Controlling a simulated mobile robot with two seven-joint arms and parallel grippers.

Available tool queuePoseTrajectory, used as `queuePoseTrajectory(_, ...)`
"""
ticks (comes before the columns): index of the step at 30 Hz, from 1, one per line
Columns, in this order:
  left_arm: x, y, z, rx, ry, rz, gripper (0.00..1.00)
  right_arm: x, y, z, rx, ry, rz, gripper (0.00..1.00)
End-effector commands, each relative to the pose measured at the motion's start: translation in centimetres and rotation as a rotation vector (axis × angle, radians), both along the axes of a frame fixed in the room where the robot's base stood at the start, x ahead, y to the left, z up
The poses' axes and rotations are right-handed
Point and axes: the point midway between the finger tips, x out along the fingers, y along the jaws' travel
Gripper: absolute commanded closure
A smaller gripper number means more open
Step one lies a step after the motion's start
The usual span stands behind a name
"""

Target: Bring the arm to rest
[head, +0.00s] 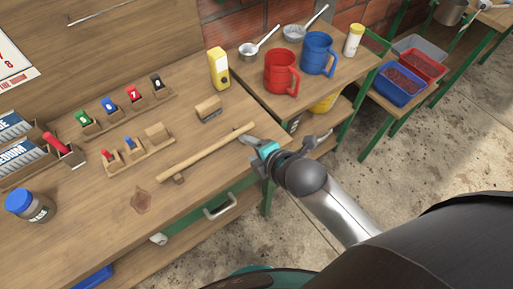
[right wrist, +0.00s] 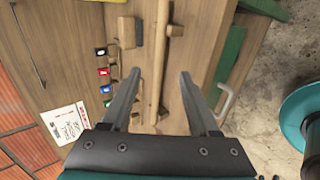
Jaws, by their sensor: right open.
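My right gripper (head: 258,145) is over the right front edge of the wooden workbench (head: 95,215), close to the right end of a wooden stick (head: 205,153). In the right wrist view its two dark fingers (right wrist: 159,75) are apart, with nothing held between them. The stick (right wrist: 162,60) shows between the fingers from behind them, running along the bench; the exact gap to it is hard to tell. My right arm reaches in from the lower right of the head view. My left gripper is not in view.
Small wooden racks with coloured tags (head: 110,108), a yellow device (head: 218,68), a wooden block (head: 209,108) and a blue-lidded jar (head: 30,205) stand on the bench. A side table holds a red mug (head: 281,72) and a blue mug (head: 318,53). Concrete floor (head: 410,150) is clear at right.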

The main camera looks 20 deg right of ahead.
Motion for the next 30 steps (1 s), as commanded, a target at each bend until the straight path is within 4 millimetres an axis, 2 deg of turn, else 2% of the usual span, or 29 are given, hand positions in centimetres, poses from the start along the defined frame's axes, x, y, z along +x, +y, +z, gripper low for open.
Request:
queuePoseTrajectory(4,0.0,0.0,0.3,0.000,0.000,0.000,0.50,-1.4,-0.4,1.1,0.000,0.001,0.001,0.39)
queuePoseTrajectory(10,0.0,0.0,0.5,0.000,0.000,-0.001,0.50,-2.1,-0.7,1.8,0.000,0.000,0.000,0.39)
queuePoseTrajectory(17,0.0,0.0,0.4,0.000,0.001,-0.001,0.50,-2.2,-0.7,1.8,0.001,0.000,-0.001,0.39)
queuePoseTrajectory(20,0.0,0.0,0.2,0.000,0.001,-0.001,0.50,-2.2,-0.9,0.7,0.010,0.016,-0.018,0.39)
queuePoseTrajectory(23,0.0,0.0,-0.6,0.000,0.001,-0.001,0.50,-2.4,-1.5,-2.4,0.044,0.066,-0.076,0.39)
queuePoseTrajectory(26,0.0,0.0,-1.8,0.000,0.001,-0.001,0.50,-3.0,-2.6,-7.5,0.104,0.145,-0.177,0.39)
queuePoseTrajectory(30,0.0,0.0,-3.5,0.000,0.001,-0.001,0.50,-4.9,-4.3,-15.5,0.201,0.271,-0.355,0.39)
